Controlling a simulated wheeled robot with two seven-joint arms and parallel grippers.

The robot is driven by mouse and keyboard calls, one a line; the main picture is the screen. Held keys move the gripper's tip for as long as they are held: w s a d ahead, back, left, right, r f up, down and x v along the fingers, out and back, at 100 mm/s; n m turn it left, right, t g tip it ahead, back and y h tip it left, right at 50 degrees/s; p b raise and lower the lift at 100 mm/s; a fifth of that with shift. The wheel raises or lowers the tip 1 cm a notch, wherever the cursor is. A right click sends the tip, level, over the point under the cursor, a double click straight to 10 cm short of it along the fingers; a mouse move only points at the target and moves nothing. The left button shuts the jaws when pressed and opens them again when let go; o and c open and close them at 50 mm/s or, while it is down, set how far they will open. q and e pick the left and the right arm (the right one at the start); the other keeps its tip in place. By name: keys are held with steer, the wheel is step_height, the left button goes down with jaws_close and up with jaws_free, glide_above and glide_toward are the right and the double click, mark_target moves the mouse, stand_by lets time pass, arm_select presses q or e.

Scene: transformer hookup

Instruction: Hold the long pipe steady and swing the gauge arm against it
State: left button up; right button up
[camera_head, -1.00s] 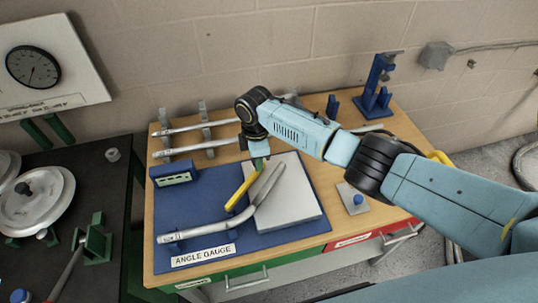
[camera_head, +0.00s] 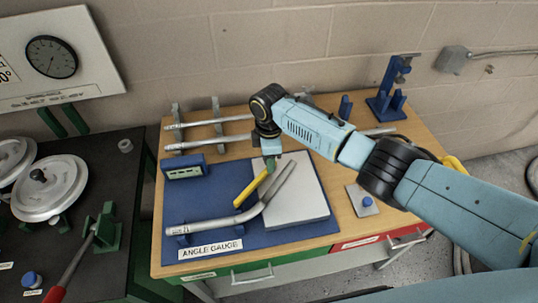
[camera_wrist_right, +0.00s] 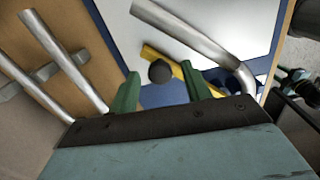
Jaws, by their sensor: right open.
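The bent silver pipe (camera_head: 215,223) lies on the blue angle gauge board (camera_head: 192,203), one leg running left and the other slanting up over the pale plate (camera_head: 308,200). It also shows in the right wrist view (camera_wrist_right: 190,33). The yellow gauge arm (camera_head: 250,190) lies beside the slanting leg, to its left in the head view. My right gripper (camera_head: 268,164) is over the arm's upper end. In the right wrist view its green fingers (camera_wrist_right: 165,88) are apart, with the arm's dark knob (camera_wrist_right: 159,71) showing between them. Contact cannot be told. My left gripper is out of view.
Two straight pipes (camera_head: 207,143) rest on supports at the back left. A blue display box (camera_head: 183,172) sits on the board's left corner. A blue-knobbed plate (camera_head: 366,201) is at right, a blue stand (camera_head: 388,100) behind. A dark bench (camera_head: 105,180) adjoins at left.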

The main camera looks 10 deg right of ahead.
step_height(320, 180, up, 13)
steer(key=shift+r, duration=0.2)
stand_by(0.6)
